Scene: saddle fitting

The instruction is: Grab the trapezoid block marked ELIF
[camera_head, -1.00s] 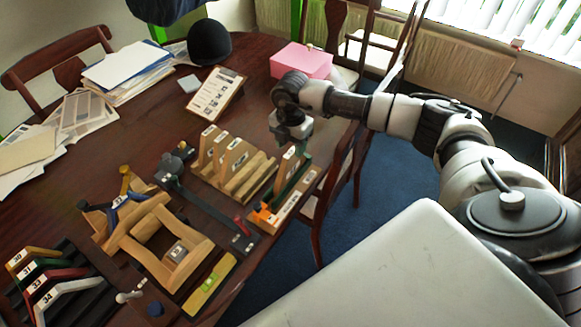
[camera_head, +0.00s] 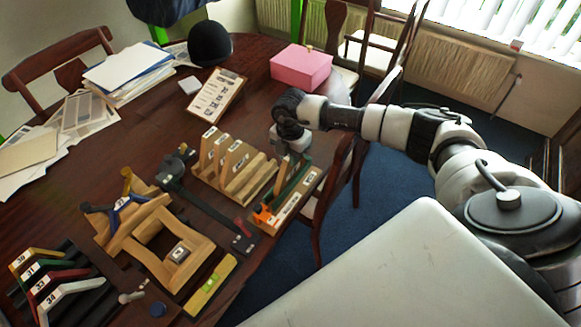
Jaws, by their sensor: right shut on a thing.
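My right gripper (camera_head: 294,152) points down at the table's right edge. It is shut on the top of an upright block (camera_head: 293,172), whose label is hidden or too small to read. I cannot confirm the ELIF marking. The block stands at the far end of a long wooden holder (camera_head: 283,214) with small white labels and a green strip, and an orange piece (camera_head: 263,214) at its near end. To its left, a wooden rack (camera_head: 245,186) holds several upright labelled pieces, also unreadable. My left gripper is not in view.
A dark clamp-like bar (camera_head: 205,208), a wooden saddle-like frame (camera_head: 181,257) and a level-like yellow bar (camera_head: 210,285) lie left and nearer. Behind are a printed board (camera_head: 215,94) and a pink box (camera_head: 301,67). A chair (camera_head: 335,185) stands close on the right.

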